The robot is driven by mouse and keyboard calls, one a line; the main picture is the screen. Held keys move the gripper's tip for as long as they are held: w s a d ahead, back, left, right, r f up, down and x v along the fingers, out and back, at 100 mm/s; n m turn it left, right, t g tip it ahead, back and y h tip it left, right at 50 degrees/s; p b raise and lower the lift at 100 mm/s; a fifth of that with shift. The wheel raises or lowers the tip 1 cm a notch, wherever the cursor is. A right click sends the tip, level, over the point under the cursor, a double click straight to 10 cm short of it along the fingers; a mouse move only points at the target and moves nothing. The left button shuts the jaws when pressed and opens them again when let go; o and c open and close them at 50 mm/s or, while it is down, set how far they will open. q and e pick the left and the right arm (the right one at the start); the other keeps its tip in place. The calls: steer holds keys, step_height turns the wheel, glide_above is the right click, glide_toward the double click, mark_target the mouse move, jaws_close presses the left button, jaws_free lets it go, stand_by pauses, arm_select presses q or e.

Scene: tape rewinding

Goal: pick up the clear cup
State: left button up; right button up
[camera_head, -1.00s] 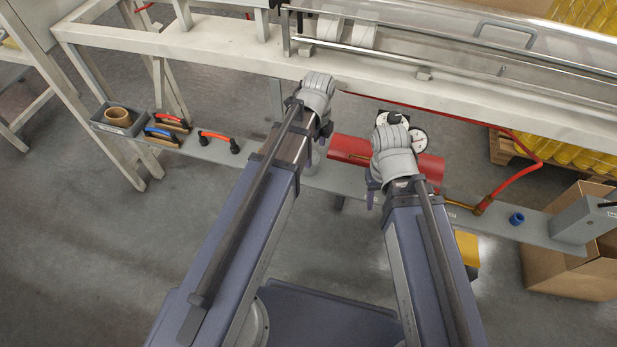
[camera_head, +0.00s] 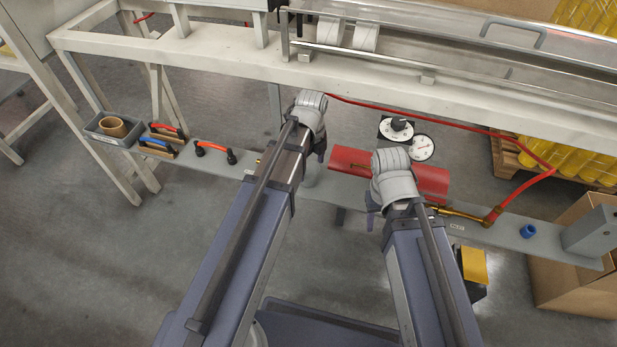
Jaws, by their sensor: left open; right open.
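A small pale, see-through-looking shape (camera_head: 311,172), perhaps the clear cup, stands on the grey low shelf just right of my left arm. It is too small and partly covered to be sure. My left gripper (camera_head: 319,148) is at the end of the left arm, above and close to that shape. My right gripper (camera_head: 373,204) is at the end of the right arm, in front of the red cylinder. Both are open, with their fingers mostly hidden by the wrists. Neither shows anything held.
A grey bin (camera_head: 96,125) with a tape roll, several handled tools (camera_head: 214,152) and a blue ring (camera_head: 528,231) are also there. A white frame (camera_head: 220,57) spans above. A cardboard box (camera_head: 565,285) stands right.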

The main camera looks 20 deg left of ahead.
mark_target(308, 173)
arm_select(q)
steer(key=shift+w+a+f+b, duration=0.1)
steer(key=shift+a+f+b, duration=0.05)
steer(key=shift+f+b, duration=0.75)
steer(key=shift+w+a+f+b, duration=0.15)
steer(key=shift+f+b, duration=0.6)
steer(key=shift+f, duration=0.1)
steer(key=shift+w+a+f+b, duration=0.1)
steer(key=shift+a+f+b, duration=0.05)
steer(key=shift+f+b, duration=0.75)
steer(key=shift+r, duration=0.1)
steer(key=c, duration=1.2)
steer(key=shift+r, duration=0.1)
step_height(308, 173, up, 28)
steer(key=p, duration=2.8)
steer(key=shift+r+p, duration=0.1)
steer(key=shift+p, duration=0.25)
